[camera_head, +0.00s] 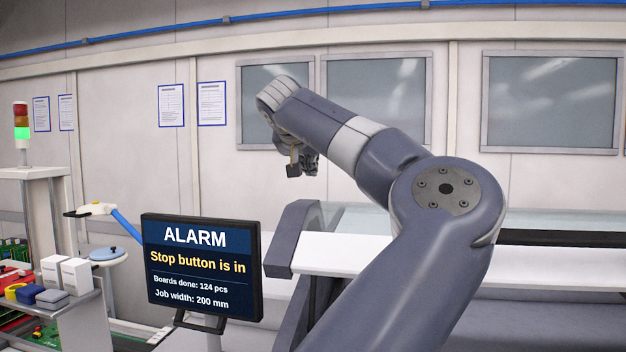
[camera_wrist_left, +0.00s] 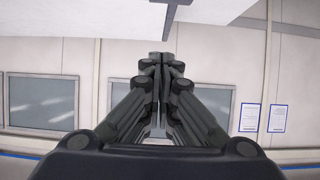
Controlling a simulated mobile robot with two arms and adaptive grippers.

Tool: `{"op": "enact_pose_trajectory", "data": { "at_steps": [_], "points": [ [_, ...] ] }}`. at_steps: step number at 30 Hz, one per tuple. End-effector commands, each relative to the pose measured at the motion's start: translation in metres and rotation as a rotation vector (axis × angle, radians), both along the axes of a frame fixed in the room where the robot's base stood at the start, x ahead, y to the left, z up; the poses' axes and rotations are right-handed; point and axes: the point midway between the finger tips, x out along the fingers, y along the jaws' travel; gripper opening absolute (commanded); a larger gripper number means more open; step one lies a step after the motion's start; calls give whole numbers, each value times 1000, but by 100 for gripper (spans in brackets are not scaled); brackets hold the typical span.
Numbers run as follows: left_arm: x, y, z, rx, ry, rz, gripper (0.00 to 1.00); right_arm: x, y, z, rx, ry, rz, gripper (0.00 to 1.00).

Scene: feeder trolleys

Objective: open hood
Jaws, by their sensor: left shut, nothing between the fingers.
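The machine with the hood stands behind my left arm. A pale see-through panel (camera_head: 352,218), which looks like the hood, lies low over its white top (camera_head: 340,250). A dark grey angled end piece (camera_head: 292,238) is at its left end. My left gripper (camera_head: 308,163) hangs in the air above that end, apart from the machine. In the left wrist view its fingers (camera_wrist_left: 162,65) are together with nothing between them. A white surface (camera_wrist_left: 90,20) and a dark bar (camera_wrist_left: 178,8) show beyond the fingertips there. My left arm hides part of the hood. My right gripper is not in view.
A screen (camera_head: 202,264) reading "ALARM, Stop button is in" stands left of the machine. Further left are a shelf with small boxes (camera_head: 75,272), a round blue-topped stand (camera_head: 107,254) and a signal tower (camera_head: 21,130) lit green. The wall with windows (camera_head: 550,100) is behind.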

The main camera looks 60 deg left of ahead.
Motion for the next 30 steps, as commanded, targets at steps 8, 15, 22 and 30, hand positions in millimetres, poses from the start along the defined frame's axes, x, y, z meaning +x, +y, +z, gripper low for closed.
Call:
{"op": "enact_pose_trajectory", "data": {
  "at_steps": [8,15,22,30],
  "points": [
    [33,39,-25,-3,1,0,0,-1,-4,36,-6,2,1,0],
    [19,22,-43,-1,-2,0,0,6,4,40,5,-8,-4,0],
    [14,16,-52,0,0,0,0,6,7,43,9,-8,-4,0],
    [13,15,-54,1,1,-1,0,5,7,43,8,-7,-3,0]
  ]
}}
